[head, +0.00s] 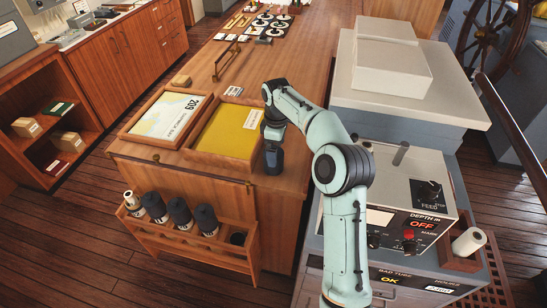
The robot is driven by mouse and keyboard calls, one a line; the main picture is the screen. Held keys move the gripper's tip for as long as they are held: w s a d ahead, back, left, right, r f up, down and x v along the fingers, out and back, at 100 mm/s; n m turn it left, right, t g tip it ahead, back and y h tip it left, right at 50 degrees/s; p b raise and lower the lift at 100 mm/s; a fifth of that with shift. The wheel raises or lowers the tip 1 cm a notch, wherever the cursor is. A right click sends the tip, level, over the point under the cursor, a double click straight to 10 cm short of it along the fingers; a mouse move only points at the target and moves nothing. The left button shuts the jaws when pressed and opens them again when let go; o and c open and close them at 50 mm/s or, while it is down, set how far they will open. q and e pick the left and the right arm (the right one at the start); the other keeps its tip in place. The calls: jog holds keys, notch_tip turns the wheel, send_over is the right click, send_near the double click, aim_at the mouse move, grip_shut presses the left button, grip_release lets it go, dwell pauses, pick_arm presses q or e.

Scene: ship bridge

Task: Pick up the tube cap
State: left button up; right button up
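A dark blue-grey cylinder (273,160), which looks like the tube cap, is at the front right corner of the wooden chart table (295,120). My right gripper (273,139) points down directly over it, at its top. The fingers are too small and covered to show whether they are open or closed on it. I cannot tell whether the cap rests on the table or is held just above it. My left gripper is not in view.
A wooden rack (185,240) on the table's front holds several dark-topped tubes and a white one (131,200). Framed trays (232,130) lie left of the cap. A console (400,200) stands right, with a white cylinder (468,243) in a wooden holder.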

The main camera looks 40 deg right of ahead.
jog(key=f, duration=0.5)
jog(key=shift+w+a+f, duration=0.1)
jog(key=shift+w+a, duration=0.15)
jog(key=shift+w, duration=0.05)
jog(key=c, duration=1.1)
jog(key=shift+o, duration=0.2)
